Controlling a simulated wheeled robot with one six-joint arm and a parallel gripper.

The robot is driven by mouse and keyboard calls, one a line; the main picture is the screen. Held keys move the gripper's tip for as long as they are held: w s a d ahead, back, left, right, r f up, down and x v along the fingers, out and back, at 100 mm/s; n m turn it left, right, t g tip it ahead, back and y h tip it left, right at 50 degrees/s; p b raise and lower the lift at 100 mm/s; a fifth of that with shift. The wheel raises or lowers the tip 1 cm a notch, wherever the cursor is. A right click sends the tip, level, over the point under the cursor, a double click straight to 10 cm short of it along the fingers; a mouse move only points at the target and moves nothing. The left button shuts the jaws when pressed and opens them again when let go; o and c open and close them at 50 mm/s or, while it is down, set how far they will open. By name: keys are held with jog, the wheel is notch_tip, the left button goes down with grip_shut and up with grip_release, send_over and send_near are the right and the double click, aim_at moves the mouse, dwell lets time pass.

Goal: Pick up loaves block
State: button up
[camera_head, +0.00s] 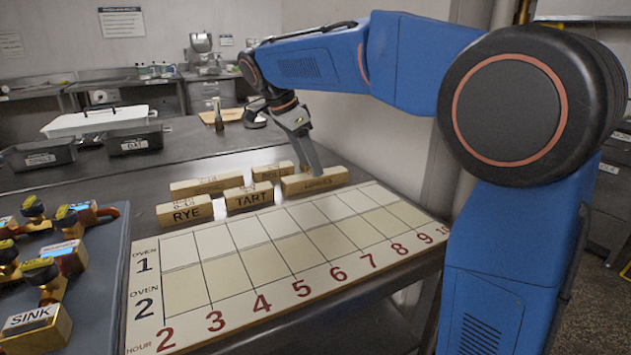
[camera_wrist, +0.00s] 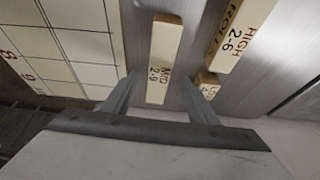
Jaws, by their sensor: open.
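The loaves block (camera_head: 315,181) is a long wooden block with a dark word on its front, at the right end of the front row of blocks, just behind the schedule board. My gripper (camera_head: 312,170) is over it, pointing down and partly covering its top. In the wrist view, a block with the top marked "MID 2-9" (camera_wrist: 164,58) lies lengthwise between the fingers of my open gripper (camera_wrist: 157,100). It appears to be the loaves block. A gap shows on each side of it, and I see no grip on it.
The rye block (camera_head: 185,212), tart block (camera_head: 249,197) and two more blocks stand close to the left and behind. The board (camera_head: 262,262) with its hour grid lies in front. Brass fittings (camera_head: 45,265) stand at left, dark bins (camera_head: 134,141) at the back.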

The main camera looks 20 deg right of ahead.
aim_at(315, 180)
jog(key=shift+x, duration=1.6)
jog(key=c, duration=1.2)
jog(key=shift+c, duration=0.2)
